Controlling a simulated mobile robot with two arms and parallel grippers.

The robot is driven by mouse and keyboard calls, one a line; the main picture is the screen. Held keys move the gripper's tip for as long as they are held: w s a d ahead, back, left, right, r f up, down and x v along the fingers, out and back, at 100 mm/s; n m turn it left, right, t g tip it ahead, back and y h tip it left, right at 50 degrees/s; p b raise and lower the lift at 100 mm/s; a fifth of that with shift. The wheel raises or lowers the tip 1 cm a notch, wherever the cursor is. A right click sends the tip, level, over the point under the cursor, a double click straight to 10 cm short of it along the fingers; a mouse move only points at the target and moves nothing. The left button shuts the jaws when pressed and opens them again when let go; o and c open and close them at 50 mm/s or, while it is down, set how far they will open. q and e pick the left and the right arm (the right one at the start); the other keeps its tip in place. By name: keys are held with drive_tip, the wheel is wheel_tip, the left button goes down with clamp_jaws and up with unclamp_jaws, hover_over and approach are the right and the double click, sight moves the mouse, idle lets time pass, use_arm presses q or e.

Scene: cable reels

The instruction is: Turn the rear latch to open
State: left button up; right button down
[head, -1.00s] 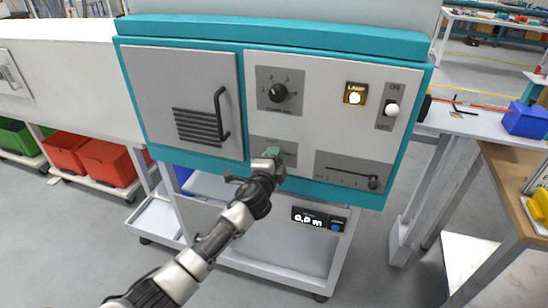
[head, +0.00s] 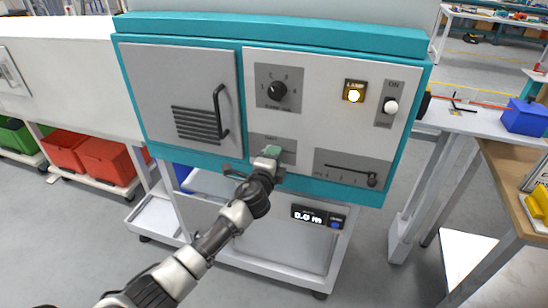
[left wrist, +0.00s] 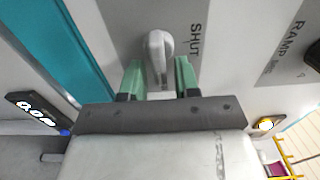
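The latch (left wrist: 158,44) is a light grey rounded lever on a grey plate lettered SHUT. In the left wrist view it lies between the two green fingertips of my left gripper (left wrist: 160,76), with a narrow gap on each side. The gripper is open around it. In the head view my left gripper (head: 270,154) is at the lower middle of the machine's front panel and hides the latch; only part of its grey plate (head: 287,145) shows. My right gripper is not in view.
The teal and white panel also carries a door with a black handle (head: 222,114), a knob (head: 277,91), a lit lamp (head: 354,93), a switch (head: 391,106) and a slider (head: 371,180). A display (head: 318,217) hangs below. A workbench stands at right.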

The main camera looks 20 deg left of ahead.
use_arm(q)
drive_tip(key=shift+o, duration=0.3)
drive_tip(key=shift+s, duration=0.1)
drive_tip(key=s, duration=1)
drive_tip(key=shift+s+a, duration=0.2)
drive_tip(key=shift+s, duration=0.15)
drive_tip(key=s+a+f+n+g, duration=0.25)
drive_tip(key=s+f, duration=0.25)
drive_tip(key=f, duration=0.7)
drive_tip(key=s+a+f+n+g+y, duration=0.1)
drive_tip(key=s+f+n+g, duration=0.25)
drive_tip(key=f, duration=0.75)
drive_tip(key=s+a+f+n+g, duration=0.25)
drive_tip(key=s+f, duration=0.35)
drive_tip(key=f, duration=0.6)
drive_tip(key=s+f+n+g, duration=0.2)
drive_tip(key=s+f, duration=0.4)
drive_tip(key=s, duration=0.6)
drive_tip(key=s+f+n+g, duration=0.3)
drive_tip(key=s+f, duration=0.3)
drive_tip(key=s, duration=0.5)
drive_tip(key=s+f+n+g, duration=0.2)
drive_tip(key=s+f, duration=0.4)
drive_tip(key=s, duration=0.6)
drive_tip(key=shift+s+d+n+g, duration=0.35)
drive_tip(key=shift+d+g, duration=0.1)
drive_tip(key=shift+g, duration=0.3)
drive_tip(key=shift+r, duration=0.1)
